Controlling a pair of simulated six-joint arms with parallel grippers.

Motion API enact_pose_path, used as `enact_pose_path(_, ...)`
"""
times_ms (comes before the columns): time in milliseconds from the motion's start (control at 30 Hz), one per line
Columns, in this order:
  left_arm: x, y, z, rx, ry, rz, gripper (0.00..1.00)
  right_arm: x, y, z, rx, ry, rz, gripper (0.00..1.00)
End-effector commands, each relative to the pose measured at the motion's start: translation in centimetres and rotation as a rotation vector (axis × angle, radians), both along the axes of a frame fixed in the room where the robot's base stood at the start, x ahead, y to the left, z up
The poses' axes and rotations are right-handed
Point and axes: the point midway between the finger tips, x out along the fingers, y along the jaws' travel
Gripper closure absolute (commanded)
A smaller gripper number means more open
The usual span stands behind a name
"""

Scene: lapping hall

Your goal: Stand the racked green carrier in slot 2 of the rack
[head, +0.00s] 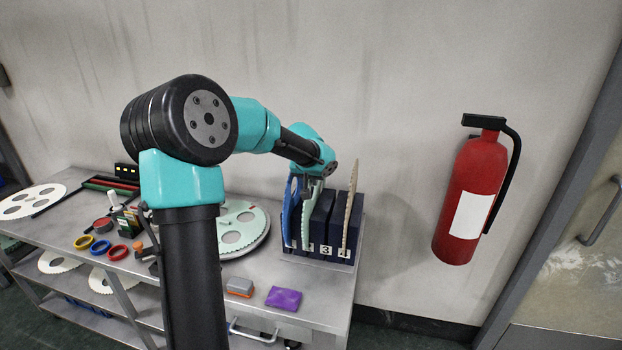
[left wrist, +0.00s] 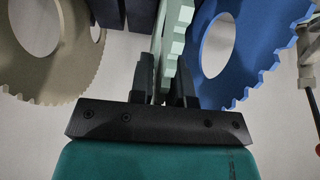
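The green carrier (head: 308,217) is a thin toothed disc, standing upright edge-on in the dark blue rack (head: 322,226), between the blue carrier and the 3 label. It lines up with the second place from the left; whether it rests on the slot bottom I cannot tell. My left gripper (head: 314,178) is above the rack at the carrier's top edge. In the left wrist view the fingers (left wrist: 164,88) close on both faces of the green carrier (left wrist: 172,45). My right gripper is out of view.
The blue carrier (head: 291,217) stands left of the green one, close beside my fingers in the left wrist view (left wrist: 235,50). A beige carrier (head: 351,212) stands at the rack's right end. A fire extinguisher (head: 470,195) hangs right. A pale green disc (head: 240,232) lies left of the rack.

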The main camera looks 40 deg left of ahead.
Motion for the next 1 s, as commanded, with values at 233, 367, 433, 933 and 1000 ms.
enact_pose_path(233, 0.0, 0.0, -0.1, -0.001, 0.002, 0.000, 0.64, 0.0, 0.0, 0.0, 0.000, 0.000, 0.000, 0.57)
enact_pose_path(367, -0.1, -0.1, -0.3, -0.002, 0.006, 0.001, 0.64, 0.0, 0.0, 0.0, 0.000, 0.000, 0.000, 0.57)
enact_pose_path(433, -0.1, -0.1, -0.2, -0.002, 0.005, 0.001, 0.64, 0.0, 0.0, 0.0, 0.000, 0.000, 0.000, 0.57)
enact_pose_path(933, -2.6, -1.6, 5.3, 0.000, -0.001, -0.001, 0.64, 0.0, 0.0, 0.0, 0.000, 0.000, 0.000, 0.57)
enact_pose_path(1000, -3.2, -2.0, 6.4, 0.000, -0.001, -0.001, 0.64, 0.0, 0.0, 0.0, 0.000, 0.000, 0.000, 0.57)
